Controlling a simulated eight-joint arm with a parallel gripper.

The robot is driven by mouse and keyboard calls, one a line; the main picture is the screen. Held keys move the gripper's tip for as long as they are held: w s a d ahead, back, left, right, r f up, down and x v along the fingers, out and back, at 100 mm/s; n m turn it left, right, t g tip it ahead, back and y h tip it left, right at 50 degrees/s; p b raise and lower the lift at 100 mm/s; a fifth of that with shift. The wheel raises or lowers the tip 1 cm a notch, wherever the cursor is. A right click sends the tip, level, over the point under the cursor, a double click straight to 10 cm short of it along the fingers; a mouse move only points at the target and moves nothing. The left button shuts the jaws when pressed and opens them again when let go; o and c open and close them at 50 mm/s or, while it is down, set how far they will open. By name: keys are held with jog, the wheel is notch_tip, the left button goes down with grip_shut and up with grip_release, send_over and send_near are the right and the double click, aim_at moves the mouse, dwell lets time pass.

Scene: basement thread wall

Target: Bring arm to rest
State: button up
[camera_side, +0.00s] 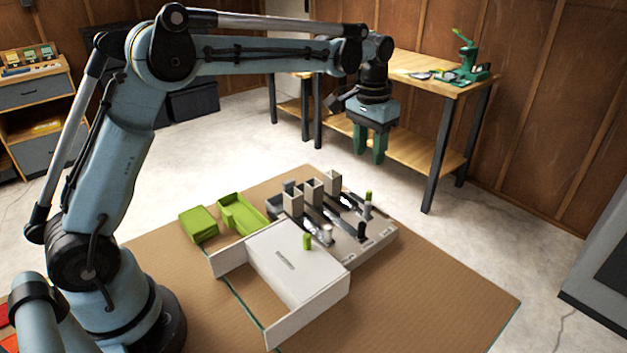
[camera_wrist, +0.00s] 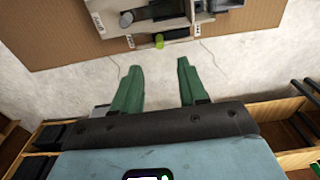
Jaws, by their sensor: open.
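My gripper (camera_side: 369,158) hangs from the end of my arm, pointing down, with its green fingers apart and nothing between them. In the wrist view the two fingers (camera_wrist: 158,82) are also spread and empty. In the side view the gripper is high above the far side of the brown mat (camera_side: 440,300), clear of everything on it. The wrist view shows bare pale floor between and beyond the fingertips, with the mat's edge (camera_wrist: 60,52) at the top.
On the mat stand a white panelled fixture (camera_side: 300,265), a grey rack (camera_side: 345,245) with several upright pieces, a green box (camera_side: 198,225) and an open green tray (camera_side: 240,215). A wooden workbench (camera_side: 440,80) with a green tool (camera_side: 468,62) stands behind. Open floor lies around the mat.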

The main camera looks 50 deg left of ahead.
jog(key=s+r+t, duration=0.4)
jog(key=s+r, duration=0.1)
jog(key=s, duration=0.7)
jog(key=s+f+t, duration=0.2)
jog(key=s+f, duration=0.3)
jog(key=s, duration=0.5)
jog(key=shift+a+t, duration=0.3)
